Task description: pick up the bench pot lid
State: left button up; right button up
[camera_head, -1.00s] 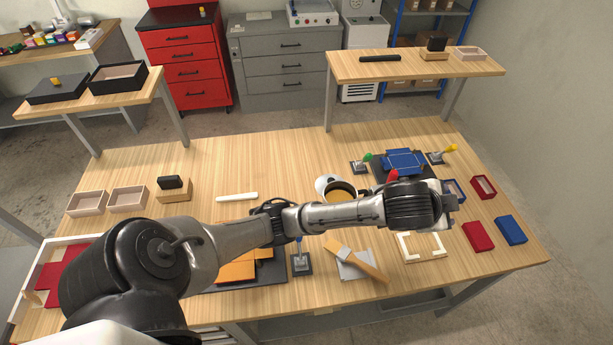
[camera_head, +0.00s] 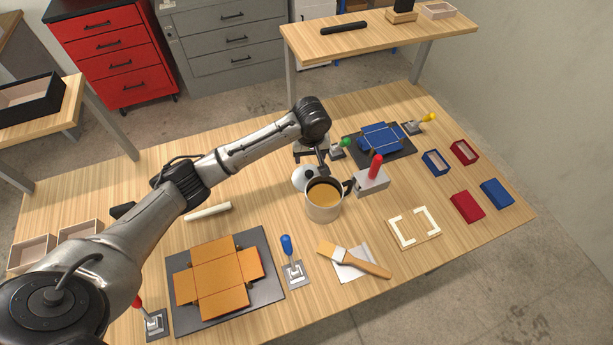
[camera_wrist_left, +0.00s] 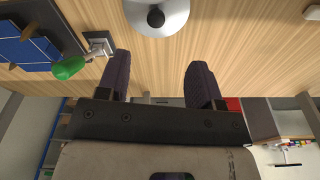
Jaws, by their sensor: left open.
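The bench pot lid (camera_head: 302,179) is a small pale metal disc lying on the bench beside the pot, partly hidden by my gripper and the pot. In the left wrist view the lid (camera_wrist_left: 175,14) is cut by the top edge and shows a dark round knob. The pot (camera_head: 322,209) is a metal mug-like vessel with amber contents and a dark handle. My left gripper (camera_head: 317,160) hangs just behind the lid. Its two dark fingers (camera_wrist_left: 158,80) are apart with nothing between them, and the lid lies beyond their tips. My right gripper is not in view.
A grey box with a red lever (camera_head: 371,181) stands right of the pot. A green-knobbed lever (camera_head: 339,148) and a blue carton blank (camera_head: 382,138) lie close behind. A brush (camera_head: 352,259) lies in front. A white roll (camera_head: 208,211) lies to the left.

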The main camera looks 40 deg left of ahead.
aim_at(309, 173)
pick_arm(q)
jog(key=f, duration=0.5)
jog(key=a+f+b, duration=0.1)
jog(key=f, duration=0.2)
jog(key=shift+w+f, duration=0.15)
jog(key=shift+w, duration=0.25)
jog(key=f, duration=0.1)
jog(key=f+b, duration=0.1)
jog(key=w+f, duration=0.1)
jog(key=f, duration=0.1)
jog(key=shift+a+f, duration=0.1)
jog(key=shift+a, duration=0.2)
jog(key=shift+f, duration=0.45)
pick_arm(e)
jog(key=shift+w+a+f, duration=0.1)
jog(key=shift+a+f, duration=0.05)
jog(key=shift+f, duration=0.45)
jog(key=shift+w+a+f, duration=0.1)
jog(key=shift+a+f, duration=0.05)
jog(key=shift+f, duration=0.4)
pick_arm(q)
jog(key=shift+w, duration=0.1)
jog(key=c, duration=1)
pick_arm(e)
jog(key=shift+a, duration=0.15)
pick_arm(q)
jog(key=shift+r, duration=0.15)
